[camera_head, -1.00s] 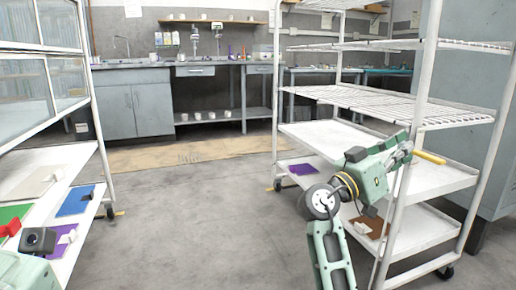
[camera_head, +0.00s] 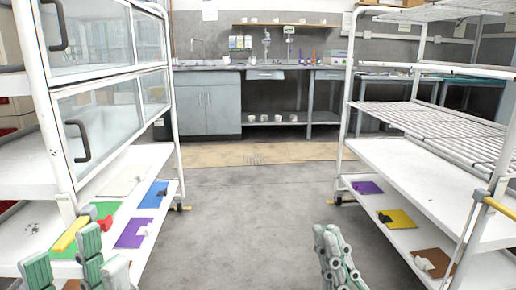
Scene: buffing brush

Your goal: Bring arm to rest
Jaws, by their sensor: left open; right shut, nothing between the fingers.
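My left gripper (camera_head: 64,260) is at the lower left in the head view, in front of the left cart's lower shelf. Its green fingers are spread apart, and I see nothing held between them. My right gripper (camera_head: 334,254) is at the bottom centre, over the grey floor between the two carts. Its fingers are together, pointing up in the picture, and empty. It is clear of the right cart's shelves. The rest of both arms is mostly cut off by the bottom edge.
The left cart (camera_head: 175,110) has glass doors above and coloured mats with small items below, including a purple mat (camera_head: 131,234). The right cart (camera_head: 347,100) has wire and solid shelves, with a yellow mat (camera_head: 402,219) low down. Open floor (camera_head: 250,215) lies between them; a workbench (camera_head: 215,66) stands behind.

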